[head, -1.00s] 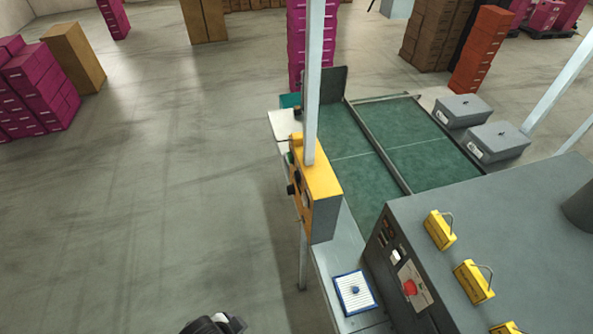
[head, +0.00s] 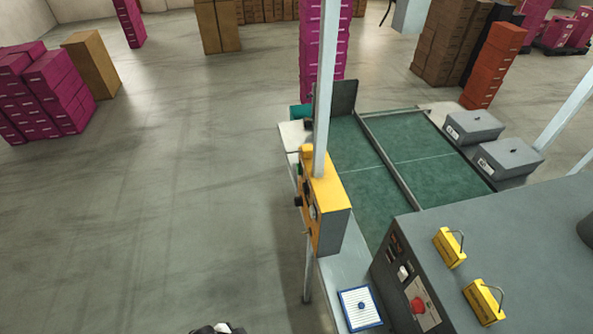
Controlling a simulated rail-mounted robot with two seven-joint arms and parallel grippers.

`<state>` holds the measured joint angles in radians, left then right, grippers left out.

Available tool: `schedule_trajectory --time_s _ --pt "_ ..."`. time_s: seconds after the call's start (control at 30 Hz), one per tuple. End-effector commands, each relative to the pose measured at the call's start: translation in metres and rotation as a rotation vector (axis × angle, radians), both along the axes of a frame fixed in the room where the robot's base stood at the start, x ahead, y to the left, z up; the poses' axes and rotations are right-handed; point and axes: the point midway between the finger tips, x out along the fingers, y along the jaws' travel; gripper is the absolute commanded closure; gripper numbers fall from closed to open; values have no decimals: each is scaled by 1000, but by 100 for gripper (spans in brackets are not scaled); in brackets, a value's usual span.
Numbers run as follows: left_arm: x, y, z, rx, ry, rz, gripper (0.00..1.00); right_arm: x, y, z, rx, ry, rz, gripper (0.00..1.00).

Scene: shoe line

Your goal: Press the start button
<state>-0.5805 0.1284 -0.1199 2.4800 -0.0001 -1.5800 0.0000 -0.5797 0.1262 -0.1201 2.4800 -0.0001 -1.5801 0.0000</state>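A yellow control box (head: 331,217) is mounted on a pale post right of the picture's middle. Its face with the controls is turned left and seen at a steep angle. A small green part (head: 299,170) and dark knobs show along that edge. I cannot tell which one is the start button. The tip of a dark gripper (head: 216,329), which looks like my left, just shows at the bottom edge, left of and apart from the box. Its fingers are cut off, so its opening is hidden. My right gripper is out of view.
A grey machine (head: 510,245) with a red button (head: 417,306) and yellow padlock-shaped blocks (head: 449,247) stands at the right. A green conveyor (head: 405,150) runs behind.

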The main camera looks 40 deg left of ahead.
Motion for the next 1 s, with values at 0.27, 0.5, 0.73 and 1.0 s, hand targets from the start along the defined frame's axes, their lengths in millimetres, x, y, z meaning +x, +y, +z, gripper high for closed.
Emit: schedule_trajectory --time_s 0.27,0.5,0.73,1.0 --pt "0 -1 0 -5 0 4 93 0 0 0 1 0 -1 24" --pt "0 -4 0 -14 0 9 100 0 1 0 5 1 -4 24" --pt "0 -4 0 -14 0 9 100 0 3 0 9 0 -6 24" --pt "0 -2 0 -7 0 4 100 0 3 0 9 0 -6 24"
